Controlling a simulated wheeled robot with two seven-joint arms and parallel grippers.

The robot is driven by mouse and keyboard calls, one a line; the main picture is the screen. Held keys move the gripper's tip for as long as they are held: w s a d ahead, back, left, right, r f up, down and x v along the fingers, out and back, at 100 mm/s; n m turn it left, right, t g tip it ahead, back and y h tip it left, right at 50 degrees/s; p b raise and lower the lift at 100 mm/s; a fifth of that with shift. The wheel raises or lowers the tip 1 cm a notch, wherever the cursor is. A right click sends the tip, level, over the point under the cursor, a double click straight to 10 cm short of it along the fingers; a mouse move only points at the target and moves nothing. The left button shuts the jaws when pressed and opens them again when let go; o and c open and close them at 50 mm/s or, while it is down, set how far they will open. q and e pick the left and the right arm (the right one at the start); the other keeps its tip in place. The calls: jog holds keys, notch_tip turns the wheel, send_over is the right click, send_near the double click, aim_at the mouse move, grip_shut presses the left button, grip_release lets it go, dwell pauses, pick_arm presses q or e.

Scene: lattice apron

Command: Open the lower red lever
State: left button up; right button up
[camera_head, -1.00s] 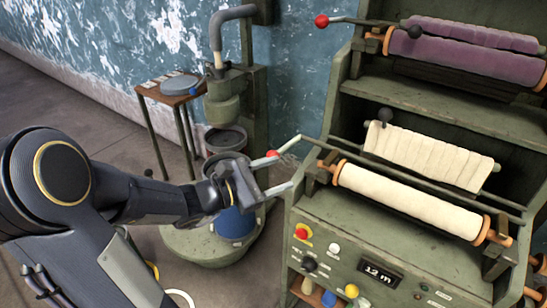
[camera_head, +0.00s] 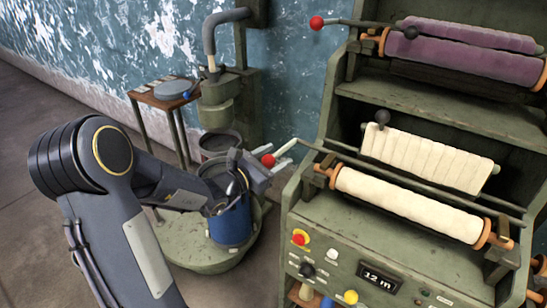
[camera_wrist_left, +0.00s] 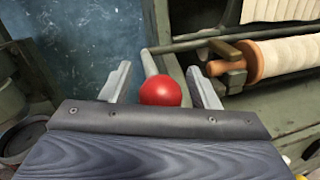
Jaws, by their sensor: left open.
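The lower red lever is a pale rod ending in a red ball (camera_head: 268,160), at the left side of the green machine's lower roll. My left gripper (camera_head: 284,156) is open at this ball. In the left wrist view the red ball (camera_wrist_left: 160,92) lies between the two spread pale fingers (camera_wrist_left: 160,84), with a visible gap on each side. Its rod runs up and away behind it. I cannot tell whether the palm touches the ball. My right gripper is not in view.
An upper red-ball lever (camera_head: 317,23) sits beside the purple roll (camera_head: 465,55). The lower cream roll (camera_head: 405,204) and a rail lie right of my gripper. A blue container (camera_head: 231,225) stands below my wrist. A control panel (camera_head: 340,268) faces front.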

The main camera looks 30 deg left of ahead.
pick_arm(q)
jog(key=shift+c, duration=0.4)
